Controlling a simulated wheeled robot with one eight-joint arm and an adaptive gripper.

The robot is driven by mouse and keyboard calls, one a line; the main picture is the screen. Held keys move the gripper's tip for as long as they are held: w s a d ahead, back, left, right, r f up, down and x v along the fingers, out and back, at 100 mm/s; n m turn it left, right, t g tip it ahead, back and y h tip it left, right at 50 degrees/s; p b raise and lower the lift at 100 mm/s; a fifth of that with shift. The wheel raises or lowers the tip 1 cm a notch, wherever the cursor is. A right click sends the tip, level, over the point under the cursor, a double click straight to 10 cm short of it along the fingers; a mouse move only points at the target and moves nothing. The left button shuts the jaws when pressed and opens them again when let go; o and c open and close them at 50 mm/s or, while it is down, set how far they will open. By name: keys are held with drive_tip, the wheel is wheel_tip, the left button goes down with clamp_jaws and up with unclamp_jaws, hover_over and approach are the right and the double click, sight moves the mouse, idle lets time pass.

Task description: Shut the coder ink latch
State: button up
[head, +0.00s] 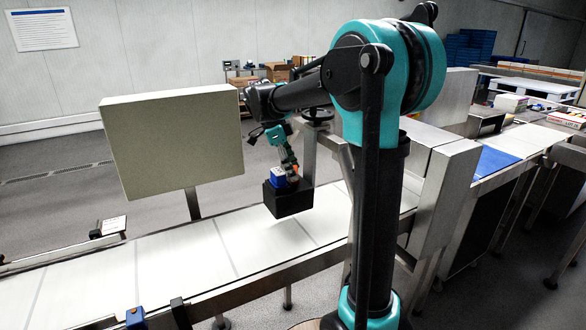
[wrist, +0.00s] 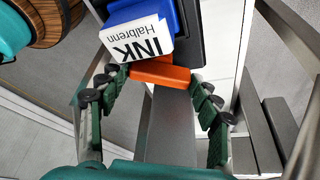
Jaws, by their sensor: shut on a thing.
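The coder is a black box (head: 288,200) over the white conveyor, near the middle of the head view. A blue ink cartridge (head: 278,176) sits at its top; in the wrist view the cartridge (wrist: 140,35) shows a white label reading "INK Halbrenn". An orange latch bar (wrist: 160,72) lies right beside the label's lower edge. My gripper (wrist: 158,77) has its two green fingers at either end of the orange bar, shut on it. In the head view my gripper (head: 290,172) is at the coder's top, small and partly merged with it. Whether the latch is fully down cannot be told.
A large beige panel (head: 172,142) on a post stands left of the coder. The white conveyor (head: 180,264) runs below it. A steel housing (head: 440,190) stands to the right. A wooden round thing (wrist: 45,20) shows at the wrist view's upper left.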

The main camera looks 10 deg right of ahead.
drive_tip(key=o, duration=1.1)
drive_tip(key=v, duration=1.2)
